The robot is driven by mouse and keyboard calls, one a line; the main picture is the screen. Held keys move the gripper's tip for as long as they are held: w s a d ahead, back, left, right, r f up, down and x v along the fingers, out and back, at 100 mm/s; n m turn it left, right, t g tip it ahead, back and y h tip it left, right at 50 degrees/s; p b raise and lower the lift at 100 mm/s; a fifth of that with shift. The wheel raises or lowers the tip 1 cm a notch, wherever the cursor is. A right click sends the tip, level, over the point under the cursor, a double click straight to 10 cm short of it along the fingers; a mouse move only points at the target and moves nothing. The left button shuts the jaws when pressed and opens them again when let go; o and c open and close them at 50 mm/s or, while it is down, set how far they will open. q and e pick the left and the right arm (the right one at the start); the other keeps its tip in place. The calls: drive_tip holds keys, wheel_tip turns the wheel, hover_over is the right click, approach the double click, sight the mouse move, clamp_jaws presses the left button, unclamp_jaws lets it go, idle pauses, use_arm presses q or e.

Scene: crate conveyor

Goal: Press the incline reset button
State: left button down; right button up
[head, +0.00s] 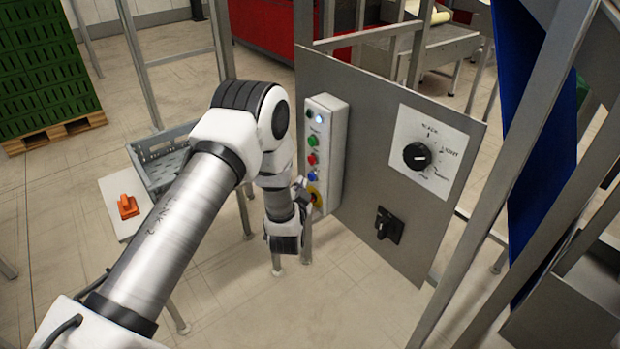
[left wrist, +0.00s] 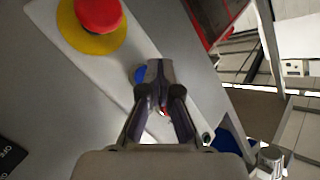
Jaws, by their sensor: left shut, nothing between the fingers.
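A pale control box (head: 329,150) is mounted on the grey panel. It carries a column of buttons: a green button (head: 312,141), a red button (head: 311,160), a blue button (head: 312,177) and a yellow-based stop button (head: 316,197). Their labels are too small to read, so I cannot tell which is the incline reset. My left gripper (head: 301,187) is shut and empty in front of the box's lower part. In the left wrist view, my left gripper (left wrist: 160,92) partly covers the blue button (left wrist: 139,74); contact cannot be told. A red button shows behind the fingers. My right gripper is out of view.
The panel (head: 350,100) also holds a rotary dial (head: 417,156) and a black switch (head: 386,224). A grey crate (head: 160,150) and an orange-red object on a white surface (head: 128,207) are left of the box. Metal posts and a blue sheet stand at right.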

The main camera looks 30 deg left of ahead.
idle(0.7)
use_arm(q)
drive_tip(key=shift+w+d, duration=0.15)
drive_tip(key=shift+w, duration=0.2)
drive_tip(key=shift+w+d, duration=0.15)
drive_tip(key=shift+w, duration=0.3)
idle(0.7)
drive_tip(key=shift+s, duration=0.1)
drive_tip(key=shift+s+a, duration=0.3)
drive_tip(key=shift+s, duration=0.4)
drive_tip(key=s, duration=0.1)
drive_tip(key=s+a+p, duration=0.1)
drive_tip(key=s, duration=0.1)
drive_tip(key=s+a+p, duration=0.1)
drive_tip(key=shift+s, duration=0.35)
